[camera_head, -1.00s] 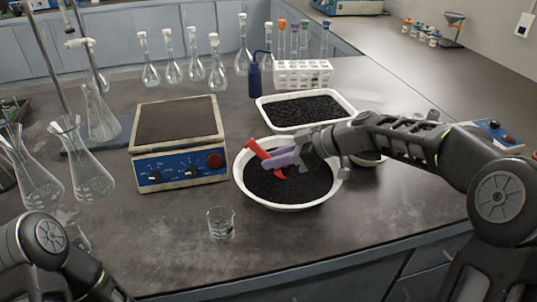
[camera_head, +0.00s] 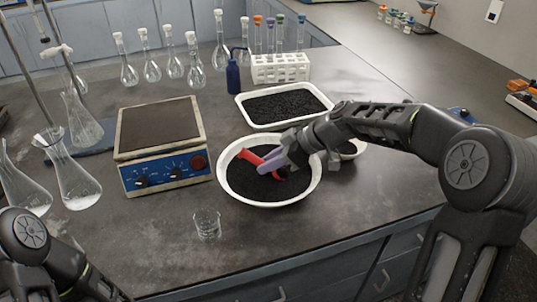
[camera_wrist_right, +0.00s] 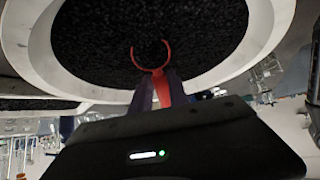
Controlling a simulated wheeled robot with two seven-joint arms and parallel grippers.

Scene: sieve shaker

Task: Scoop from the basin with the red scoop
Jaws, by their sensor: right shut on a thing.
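The round white basin (camera_head: 231,190) stands on the bench in the head view, full of black granules (camera_head: 262,187). My right gripper (camera_head: 268,163) is over the basin, its light purple fingers shut on the red scoop (camera_head: 252,157). In the right wrist view the red scoop (camera_wrist_right: 163,88) sticks out between the fingers, and its ring-shaped rim lies against the black granules (camera_wrist_right: 200,30). I cannot tell how deep the rim sits or whether it holds granules. The left arm shows at the lower left of the head view; its gripper is out of the picture.
A blue-fronted shaker (camera_head: 166,178) stands left of the basin. A rectangular white tray (camera_head: 248,122) of black granules stands behind it. A small glass beaker (camera_head: 207,224) is in front. A white bowl (camera_head: 352,149) is partly hidden by my right arm. Flasks (camera_head: 75,180) stand at left.

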